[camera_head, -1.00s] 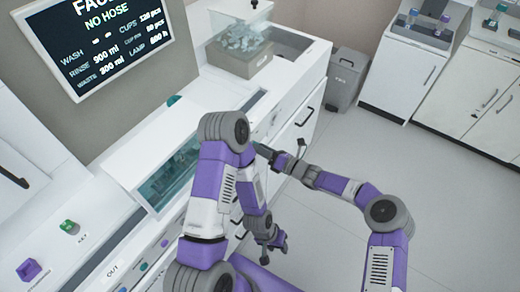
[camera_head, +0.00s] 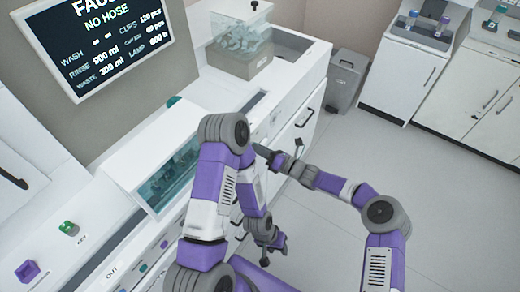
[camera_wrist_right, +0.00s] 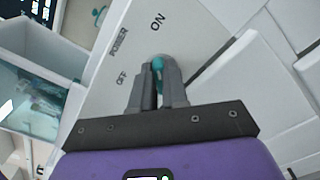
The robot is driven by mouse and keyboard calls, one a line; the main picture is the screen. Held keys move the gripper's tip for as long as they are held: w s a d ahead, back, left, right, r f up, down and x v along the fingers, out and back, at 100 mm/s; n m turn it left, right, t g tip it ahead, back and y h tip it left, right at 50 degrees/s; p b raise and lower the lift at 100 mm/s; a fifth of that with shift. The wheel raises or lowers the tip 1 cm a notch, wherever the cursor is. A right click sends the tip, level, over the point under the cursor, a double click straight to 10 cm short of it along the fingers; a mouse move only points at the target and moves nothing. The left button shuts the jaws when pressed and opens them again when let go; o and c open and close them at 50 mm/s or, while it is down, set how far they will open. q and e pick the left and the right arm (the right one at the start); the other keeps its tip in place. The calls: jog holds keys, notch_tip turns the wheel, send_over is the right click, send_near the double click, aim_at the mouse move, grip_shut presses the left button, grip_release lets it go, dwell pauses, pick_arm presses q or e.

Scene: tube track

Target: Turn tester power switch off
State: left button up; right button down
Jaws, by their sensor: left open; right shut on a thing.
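The power switch (camera_wrist_right: 158,64) is a small teal lever on the white tester panel (camera_wrist_right: 195,25) in the right wrist view. The panel is marked POWER, with ON printed above the lever and OFF to its lower left. My right gripper (camera_wrist_right: 158,84) is shut on the lever, one grey finger on each side. The fingers hide part of the lever, so I cannot tell which way it is set. In the head view my right gripper (camera_head: 263,152) is at the machine front, partly behind my left arm. My left gripper (camera_head: 275,241) hangs lower, open and empty.
The machine's screen (camera_head: 98,40) reads NO HOSE. A clear bin of clips (camera_head: 240,47) stands on the counter. A green key block (camera_head: 68,227) and a purple block (camera_head: 28,270) sit at the left. A grey waste bin (camera_head: 346,80) stands on open floor at the right.

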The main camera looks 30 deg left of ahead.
jog(key=shift+s+n+b, duration=0.15)
jog(key=shift+n+b, duration=0.75)
jog(key=shift+n, duration=2.05)
jog(key=shift+s+n+b, duration=0.15)
jog(key=shift+n+b, duration=0.75)
jog(key=shift+n, duration=2)
jog(key=shift+s+n+b, duration=0.15)
jog(key=shift+n+b, duration=0.75)
jog(key=shift+n, duration=2.05)
jog(key=c, duration=1.1)
grip_release()
jog(key=shift+c, duration=0.2)
jog(key=d+p, duration=0.1)
jog(key=d, duration=0.6)
jog(key=shift+s+d+p, duration=0.25)
jog(key=shift+s+p, duration=0.05)
jog(key=shift+p, duration=0.1)
